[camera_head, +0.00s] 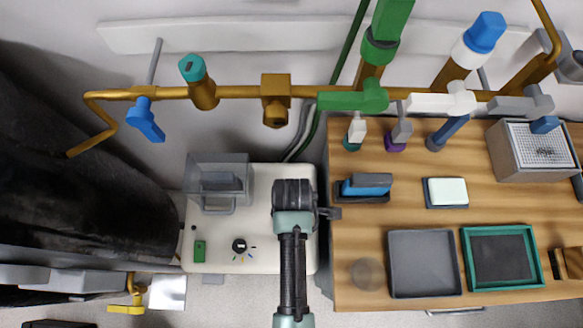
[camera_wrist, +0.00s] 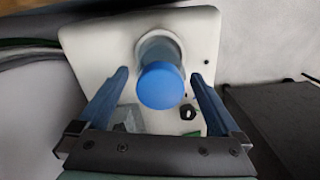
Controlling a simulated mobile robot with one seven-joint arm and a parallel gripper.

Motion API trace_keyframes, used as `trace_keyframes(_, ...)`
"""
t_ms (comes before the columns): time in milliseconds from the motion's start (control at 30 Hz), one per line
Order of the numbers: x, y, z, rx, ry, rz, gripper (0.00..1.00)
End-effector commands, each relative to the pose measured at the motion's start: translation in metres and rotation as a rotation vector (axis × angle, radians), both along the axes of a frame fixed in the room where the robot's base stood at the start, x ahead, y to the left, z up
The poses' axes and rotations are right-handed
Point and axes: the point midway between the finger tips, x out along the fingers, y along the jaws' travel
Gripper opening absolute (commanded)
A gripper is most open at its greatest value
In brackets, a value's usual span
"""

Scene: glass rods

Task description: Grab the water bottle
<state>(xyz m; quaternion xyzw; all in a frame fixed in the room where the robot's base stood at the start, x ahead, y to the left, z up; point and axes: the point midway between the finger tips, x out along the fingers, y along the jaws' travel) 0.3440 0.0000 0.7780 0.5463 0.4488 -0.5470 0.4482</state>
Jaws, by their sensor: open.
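The water bottle has a round blue cap (camera_wrist: 161,86) and a clear, pale body (camera_wrist: 158,46). In the wrist view it lies between my gripper's two blue fingers, with its cap toward the camera. My gripper (camera_wrist: 159,76) is open, with a visible gap between the bottle and each finger. In the head view my gripper (camera_head: 293,194) is over the right part of a white device top (camera_head: 262,254). I cannot make out the bottle there; my arm seems to hide it.
A clear box (camera_head: 218,180) stands on the device at left, with a black knob (camera_head: 239,245) and a green switch (camera_head: 199,251) nearby. Pipes with valves (camera_head: 240,92) cross behind. A wooden counter (camera_head: 350,238) at right holds a grey tray (camera_head: 424,264) and a green-rimmed tray (camera_head: 541,262).

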Motion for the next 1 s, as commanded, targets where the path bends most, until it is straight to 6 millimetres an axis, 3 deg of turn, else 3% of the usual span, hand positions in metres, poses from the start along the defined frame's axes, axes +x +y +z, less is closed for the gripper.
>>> trace_keyframes(167, 0.000, 0.001, -0.011, 0.000, 0.000, 0.001, 1.00)
trace_keyframes(500, 0.000, 0.004, -0.054, 0.000, -0.002, 0.000, 1.00)
trace_keyframes(767, 0.000, 0.004, -0.056, 0.000, -0.002, 0.000, 1.00)
trace_keyframes(1000, 0.000, 0.004, -0.056, 0.000, -0.001, 0.000, 0.60)
